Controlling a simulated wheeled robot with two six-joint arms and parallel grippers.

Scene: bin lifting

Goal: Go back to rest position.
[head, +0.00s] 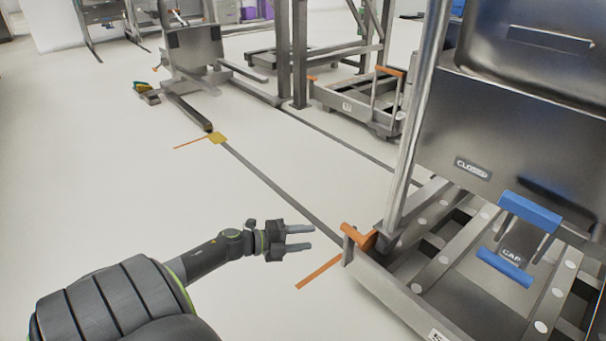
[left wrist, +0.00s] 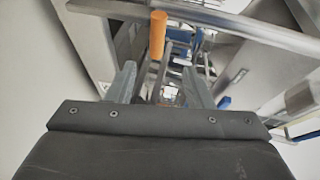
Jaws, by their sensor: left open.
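My left gripper (head: 300,238) is open and empty in the head view, with its two grey fingers pointing right over the pale floor. It is a short way left of the orange handle (head: 358,236) at the corner of the metal bin lifter frame (head: 385,295). The left wrist view shows the two fingers (left wrist: 160,85) apart, with the orange handle (left wrist: 157,35) beyond them and nothing held between them. My right gripper is in neither view.
The steel bin (head: 520,120) with blue handles (head: 530,211) stands at the right, beside an upright metal post (head: 415,125). Another lifter (head: 195,50) and a low wheeled frame (head: 355,103) stand farther back. The floor at the left (head: 90,190) is clear.

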